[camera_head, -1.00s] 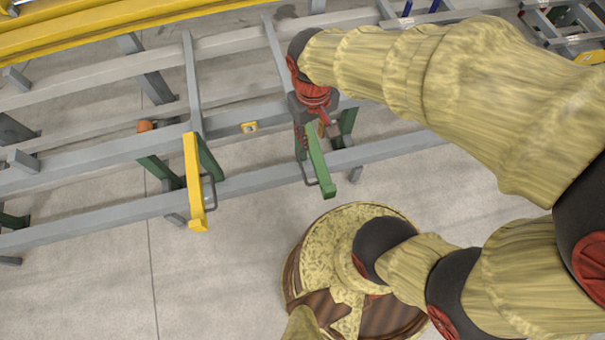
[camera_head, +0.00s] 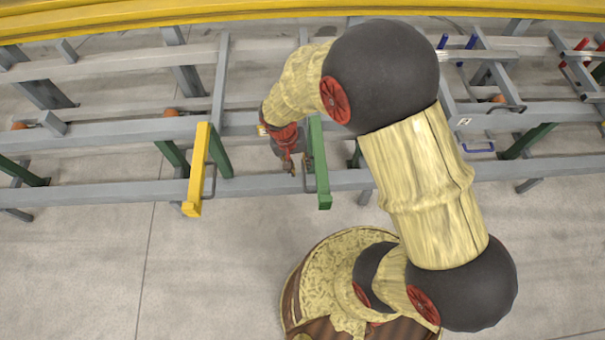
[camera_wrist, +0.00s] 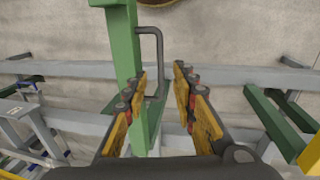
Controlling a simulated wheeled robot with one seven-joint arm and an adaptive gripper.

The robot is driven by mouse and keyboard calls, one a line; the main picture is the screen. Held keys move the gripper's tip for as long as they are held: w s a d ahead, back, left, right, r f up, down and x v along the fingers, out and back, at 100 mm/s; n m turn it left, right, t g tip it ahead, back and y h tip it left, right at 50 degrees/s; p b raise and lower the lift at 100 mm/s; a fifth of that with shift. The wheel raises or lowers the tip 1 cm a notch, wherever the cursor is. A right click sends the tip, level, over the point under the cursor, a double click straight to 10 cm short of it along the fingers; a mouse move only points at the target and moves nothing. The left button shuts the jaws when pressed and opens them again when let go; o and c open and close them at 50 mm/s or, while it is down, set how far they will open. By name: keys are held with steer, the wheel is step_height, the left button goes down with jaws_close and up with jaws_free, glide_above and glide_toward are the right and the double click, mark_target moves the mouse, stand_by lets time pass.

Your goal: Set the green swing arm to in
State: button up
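The green swing arm (camera_head: 319,165) sticks out from the grey frame toward the front in the head view, its free end past the front rail. In the wrist view the green swing arm (camera_wrist: 123,45) runs down the left of centre, with a dark bent handle (camera_wrist: 158,50) on its side. My gripper (camera_head: 298,172) is just left of the green arm in the head view. In the wrist view my gripper (camera_wrist: 160,78) has its fingers apart, with the handle seen between them. I cannot tell whether a finger touches the arm or handle.
A yellow swing arm (camera_head: 198,168) stands to the left on the same frame. A grey front rail (camera_head: 100,193) runs below both arms. Blue-handled parts (camera_head: 456,42) are at the right. The concrete floor (camera_head: 210,260) in front is clear.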

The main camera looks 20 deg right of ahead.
mark_target(304, 177)
steer(key=f, duration=0.2)
steer(key=f+b, duration=0.1)
steer(key=f, duration=0.1)
steer(key=d+f, duration=0.1)
steer(key=f, duration=0.1)
steer(key=shift+s+b, duration=0.15)
steer(key=shift+b, duration=0.25)
steer(key=c, duration=0.4)
jaws_close()
